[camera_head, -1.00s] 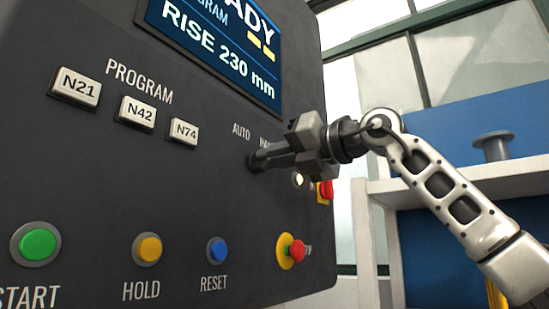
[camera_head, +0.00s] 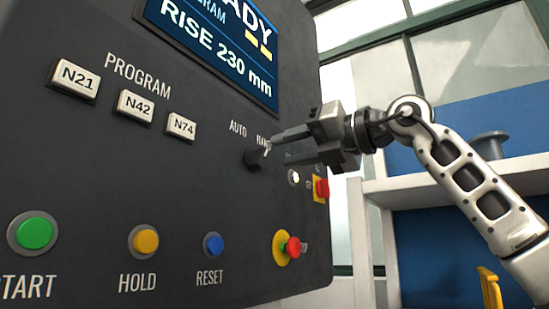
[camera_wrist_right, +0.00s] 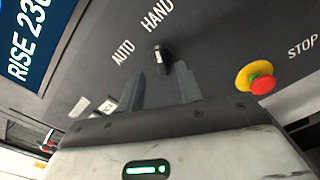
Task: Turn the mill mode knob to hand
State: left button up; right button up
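The mode knob (camera_head: 256,158) is a small dark knob on the black control panel, below the AUTO and HAND labels. Its light pointer mark points up toward HAND. In the right wrist view the knob (camera_wrist_right: 162,57) lies just ahead of the fingers, with its light tip toward the HAND label (camera_wrist_right: 157,16). My right gripper (camera_head: 283,147) is open and empty, its fingertips a little off the panel, to the right of the knob. In the right wrist view its two fingers (camera_wrist_right: 160,80) are spread apart. My left gripper is not in view.
A red stop button (camera_head: 292,247) on a yellow ring sits below the knob. A red switch (camera_head: 321,188) is at the panel's right edge. N21, N42 and N74 buttons (camera_head: 181,126) are to the left, with HOLD (camera_head: 145,241) and RESET (camera_head: 213,245) below. Free room lies right of the panel.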

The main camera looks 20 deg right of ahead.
pick_arm(q)
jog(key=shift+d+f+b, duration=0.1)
jog(key=shift+b, duration=0.55)
pick_arm(e)
jog(key=v, duration=1.1)
jog(key=shift+s+d, duration=0.2)
jog(key=shift+s, duration=0.05)
